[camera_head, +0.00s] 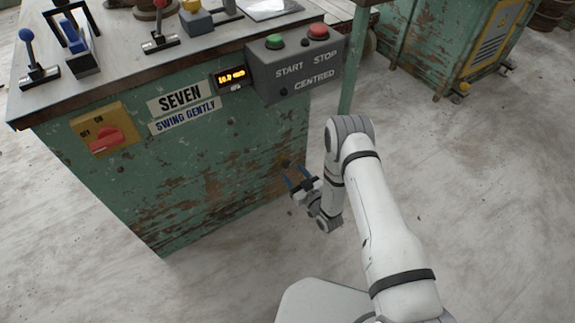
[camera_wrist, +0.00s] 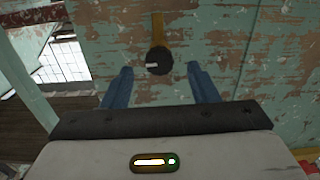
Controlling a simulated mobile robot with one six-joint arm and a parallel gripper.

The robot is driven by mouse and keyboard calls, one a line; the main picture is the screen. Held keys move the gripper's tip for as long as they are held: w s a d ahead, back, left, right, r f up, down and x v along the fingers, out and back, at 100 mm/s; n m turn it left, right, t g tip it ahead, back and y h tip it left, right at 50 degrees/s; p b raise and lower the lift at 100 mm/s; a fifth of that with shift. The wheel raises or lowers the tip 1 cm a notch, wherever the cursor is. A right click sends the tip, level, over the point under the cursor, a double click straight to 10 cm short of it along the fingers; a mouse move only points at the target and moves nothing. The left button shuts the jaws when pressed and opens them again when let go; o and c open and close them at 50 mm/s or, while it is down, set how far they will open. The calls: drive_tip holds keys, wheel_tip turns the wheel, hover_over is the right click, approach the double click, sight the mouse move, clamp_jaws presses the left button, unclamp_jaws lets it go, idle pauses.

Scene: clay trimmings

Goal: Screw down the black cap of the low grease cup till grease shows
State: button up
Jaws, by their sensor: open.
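The black cap (camera_wrist: 159,60) of the low grease cup shows in the wrist view as a dark round knob with a small pale mark on it. A brass-yellow stem (camera_wrist: 157,28) runs up from it against the worn green panel. My gripper (camera_wrist: 159,70) is open, its two blue fingers on either side of the cap's lower part in the picture; I cannot tell how far in front of it they are. I see no grease. In the head view my gripper (camera_head: 298,176) is low by the cabinet's right end, and the cap is too small to make out surely.
The green cabinet (camera_head: 200,175) carries a red rotary switch (camera_head: 105,140), a lit display (camera_head: 231,77) and a grey START/STOP box (camera_head: 295,62). Levers stand on its top. Another green cabinet (camera_head: 440,45) is at the back right. The concrete floor around my arm is clear.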

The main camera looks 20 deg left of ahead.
sight(287, 166)
drive_tip(key=b+x, duration=0.1)
drive_tip(key=x, duration=0.4)
drive_tip(key=shift+w+a, duration=0.15)
drive_tip(key=c, duration=0.9)
drive_tip(key=shift+d, duration=0.2)
drive_tip(key=shift+c, duration=0.4)
drive_tip(key=shift+a, duration=0.15)
